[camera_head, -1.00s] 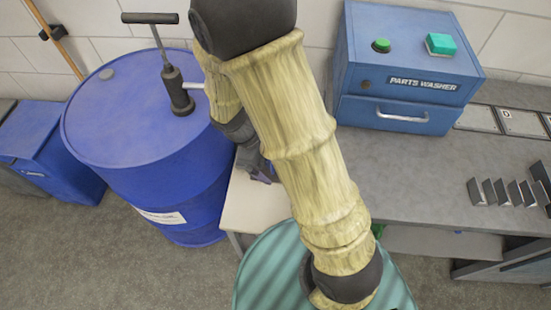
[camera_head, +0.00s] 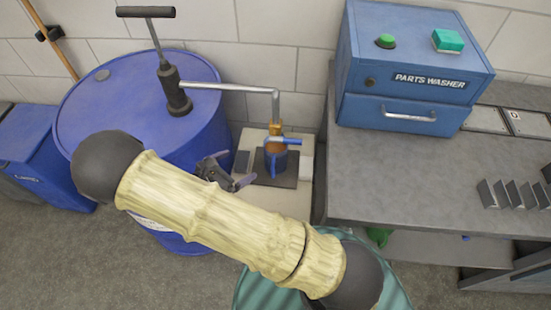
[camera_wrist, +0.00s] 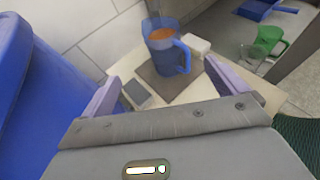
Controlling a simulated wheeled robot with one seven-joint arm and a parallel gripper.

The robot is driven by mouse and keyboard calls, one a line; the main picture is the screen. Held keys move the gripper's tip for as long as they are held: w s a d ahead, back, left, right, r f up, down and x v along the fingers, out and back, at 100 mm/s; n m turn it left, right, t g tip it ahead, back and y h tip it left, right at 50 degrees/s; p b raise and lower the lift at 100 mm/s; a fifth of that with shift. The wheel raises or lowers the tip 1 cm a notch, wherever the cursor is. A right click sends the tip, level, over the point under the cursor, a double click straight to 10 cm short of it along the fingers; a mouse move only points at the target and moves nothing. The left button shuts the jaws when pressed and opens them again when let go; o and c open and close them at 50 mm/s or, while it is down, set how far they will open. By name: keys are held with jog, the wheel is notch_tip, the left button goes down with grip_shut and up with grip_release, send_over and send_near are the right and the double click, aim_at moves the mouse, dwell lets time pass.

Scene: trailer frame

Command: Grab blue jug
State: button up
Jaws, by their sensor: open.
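The blue jug (camera_head: 274,160) stands upright on a dark mat (camera_head: 268,178) on a small pale table, under the spout of the drum pump. In the wrist view the jug (camera_wrist: 168,57) has an orange-brown content and its handle on the right side. My gripper (camera_head: 232,171) is to the left of the jug in the head view, apart from it. In the wrist view its two purple-grey fingers (camera_wrist: 162,88) are spread wide and empty, with the jug ahead between and beyond them.
A blue drum (camera_head: 140,95) with a hand pump (camera_head: 176,92) stands left of the table; its pipe (camera_head: 235,88) reaches over the jug. A small dark flat item (camera_wrist: 137,94) and a white block (camera_wrist: 196,45) lie near the jug. A green jug (camera_wrist: 269,39) sits farther right. A workbench (camera_head: 400,170) stands right.

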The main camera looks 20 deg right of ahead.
aim_at(266, 151)
jog(key=x, duration=1.2)
jog(key=shift+f+p, duration=0.1)
jog(key=shift+p, duration=0.25)
jog(key=shift+d, duration=0.15)
jog(key=x, duration=0.4)
jog(key=shift+w+d+p, duration=0.1)
jog(key=shift+d+p, duration=0.3)
jog(key=shift+d, duration=0.05)
jog(key=shift+d, duration=0.15)
jog(key=shift+c, duration=0.5)
